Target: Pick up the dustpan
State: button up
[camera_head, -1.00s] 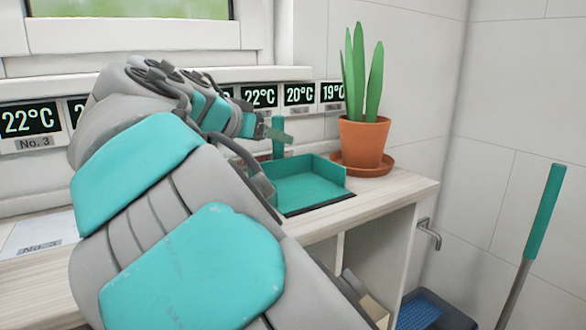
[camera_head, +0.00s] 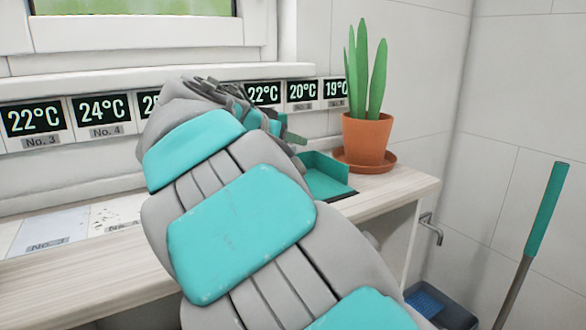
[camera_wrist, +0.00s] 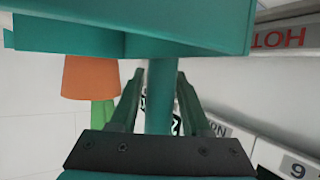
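The teal dustpan (camera_head: 327,172) stands on the pale wooden counter; my arm hides its left part and its handle in the head view. In the wrist view its body (camera_wrist: 190,22) fills the top, and its handle (camera_wrist: 160,95) runs down between my fingers. My gripper (camera_wrist: 159,88) is open around the handle, with a narrow gap showing on each side. In the head view my gripper (camera_head: 290,137) is just left of and above the dustpan, its fingertips partly hidden.
A potted plant in an orange pot (camera_head: 366,138) stands on a saucer right behind the dustpan. Temperature displays (camera_head: 100,115) line the wall. A teal-handled pole (camera_head: 546,210) leans at the right. A blue-lined bin (camera_head: 430,302) is on the floor beside the counter.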

grip_shut()
jog(key=shift+r, duration=0.15)
dwell(0.4)
